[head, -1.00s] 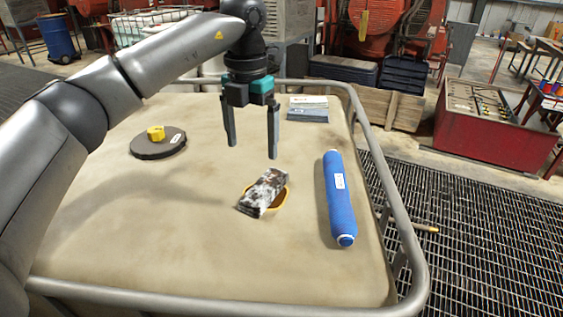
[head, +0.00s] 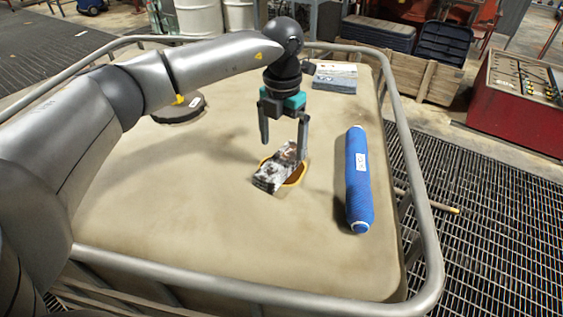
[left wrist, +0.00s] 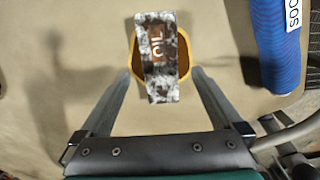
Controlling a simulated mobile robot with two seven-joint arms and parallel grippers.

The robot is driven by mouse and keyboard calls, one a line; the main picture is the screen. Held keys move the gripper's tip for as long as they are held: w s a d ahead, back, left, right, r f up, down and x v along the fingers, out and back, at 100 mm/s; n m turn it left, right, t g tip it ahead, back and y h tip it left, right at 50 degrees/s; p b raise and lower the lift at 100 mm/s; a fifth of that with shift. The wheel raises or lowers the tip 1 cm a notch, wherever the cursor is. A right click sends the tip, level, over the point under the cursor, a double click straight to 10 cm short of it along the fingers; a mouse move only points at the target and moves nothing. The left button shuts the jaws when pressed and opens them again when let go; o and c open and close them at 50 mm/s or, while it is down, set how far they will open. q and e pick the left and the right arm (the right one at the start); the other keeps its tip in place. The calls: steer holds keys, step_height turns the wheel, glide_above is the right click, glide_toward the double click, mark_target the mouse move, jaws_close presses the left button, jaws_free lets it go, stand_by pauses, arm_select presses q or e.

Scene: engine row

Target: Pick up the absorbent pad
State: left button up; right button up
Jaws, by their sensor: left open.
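The absorbent pad (head: 274,176) looks like a mottled black, grey and white slab, with a brown label showing in the left wrist view (left wrist: 163,52). It lies tilted across a yellow-orange dish (head: 297,180), whose rim shows on both sides of it. My left gripper (head: 283,150) is open and empty, pointing down over the pad's far end in the head view. In the left wrist view the pad lies between the lines of the two fingers (left wrist: 161,80), with no visible contact. My right gripper is not in view.
A blue roll (head: 358,180) with a white label lies right of the dish. A dark round lid (head: 180,112) is at the back left, partly behind my arm. A flat printed stack (head: 335,77) lies at the back. A metal rail (head: 414,180) edges the top; the front is clear.

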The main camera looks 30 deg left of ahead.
mark_target(281, 160)
arm_select(q)
step_height(281, 160, down, 5)
steer(key=shift+s+f+p, duration=0.1)
steer(key=shift+s+p, duration=0.05)
steer(key=shift+p, duration=0.55)
steer(key=shift+c, duration=0.2)
steer(key=c, duration=1.5)
